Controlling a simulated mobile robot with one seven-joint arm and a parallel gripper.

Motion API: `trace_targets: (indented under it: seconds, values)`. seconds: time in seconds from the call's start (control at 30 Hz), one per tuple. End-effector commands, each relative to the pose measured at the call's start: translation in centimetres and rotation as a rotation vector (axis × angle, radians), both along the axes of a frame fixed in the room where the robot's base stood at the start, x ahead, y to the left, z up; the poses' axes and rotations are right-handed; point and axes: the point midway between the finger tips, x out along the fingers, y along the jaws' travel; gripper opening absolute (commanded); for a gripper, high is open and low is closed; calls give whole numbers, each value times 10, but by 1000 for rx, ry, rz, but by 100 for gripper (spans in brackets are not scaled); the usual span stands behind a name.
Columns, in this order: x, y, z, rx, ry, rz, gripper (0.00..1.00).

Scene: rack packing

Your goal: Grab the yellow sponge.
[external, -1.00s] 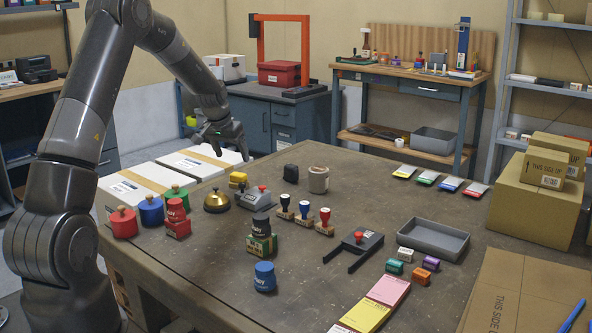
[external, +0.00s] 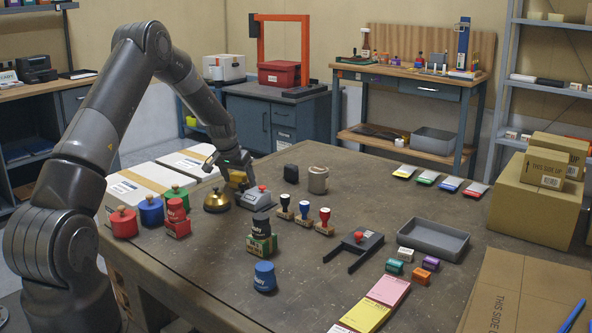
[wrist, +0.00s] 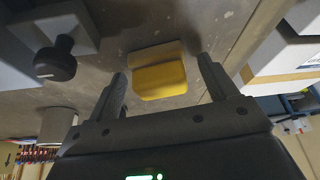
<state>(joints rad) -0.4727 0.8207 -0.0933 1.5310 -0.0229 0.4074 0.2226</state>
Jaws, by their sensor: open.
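The yellow sponge (wrist: 159,80) is a small yellow block with a paler, tan layer along one edge. It rests on the table in the wrist view, between the lines of my two fingers, with gaps to both. My gripper (external: 232,174) is open and low over the table's far left part, at the sponge. In the external view my gripper largely hides the sponge. I cannot tell how far down the fingers reach around it.
Red, blue and green knobbed pieces stand farther left. White boxes (external: 138,183) lie beyond the table's left edge.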

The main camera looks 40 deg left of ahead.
Motion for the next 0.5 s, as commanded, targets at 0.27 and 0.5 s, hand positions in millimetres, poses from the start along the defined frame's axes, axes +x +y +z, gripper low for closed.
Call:
trace_targets:
  seconds: [0.27,0.5]
  values:
    - [1,0,-2,0,-1,0,77]
    - [1,0,-1,0,-1,0,58]
